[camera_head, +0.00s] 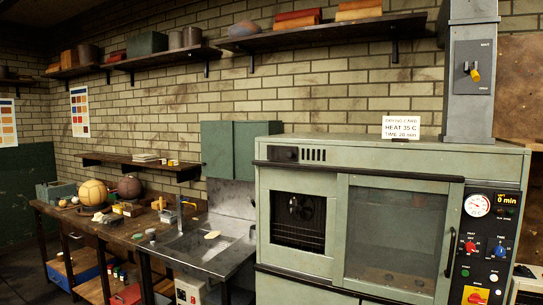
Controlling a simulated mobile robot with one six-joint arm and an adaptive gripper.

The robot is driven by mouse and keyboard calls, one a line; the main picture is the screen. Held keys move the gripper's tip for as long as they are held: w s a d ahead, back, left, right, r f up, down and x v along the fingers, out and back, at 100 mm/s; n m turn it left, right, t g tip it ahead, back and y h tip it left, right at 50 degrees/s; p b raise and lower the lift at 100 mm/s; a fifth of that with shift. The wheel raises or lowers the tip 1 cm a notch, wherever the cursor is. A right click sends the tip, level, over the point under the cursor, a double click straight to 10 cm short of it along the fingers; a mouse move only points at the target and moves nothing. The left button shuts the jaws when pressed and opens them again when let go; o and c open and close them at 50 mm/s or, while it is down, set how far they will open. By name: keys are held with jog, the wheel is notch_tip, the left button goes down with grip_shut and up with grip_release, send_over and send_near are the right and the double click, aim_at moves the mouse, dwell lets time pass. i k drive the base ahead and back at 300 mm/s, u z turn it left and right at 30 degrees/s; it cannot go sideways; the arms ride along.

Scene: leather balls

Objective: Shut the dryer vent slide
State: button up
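The green dryer cabinet (400,165) stands at the right, with a glass sliding door (395,240) and an open-looking window at its left showing a fan (301,207). On its front top left is a dark plate (285,154) beside a row of dark vent slots (314,155). A grey duct (456,110) rises from the cabinet's top right. It carries a dark panel with small lettering and a yellow-tipped lever (474,73). I cannot read the lettering or tell which of these fittings is the vent slide. My gripper is out of view.
A control panel (485,245) with a gauge and knobs is at the cabinet's right. A card (401,128) stands on top. A cluttered workbench (130,228) with balls and a metal sink lies left. Shelves (330,32) run along the brick wall.

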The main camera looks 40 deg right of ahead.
aim_at(276, 153)
jog(key=u, duration=0.45)
jog(key=k, duration=0.6)
jog(key=z, duration=1.5)
jog(key=i, duration=0.5)
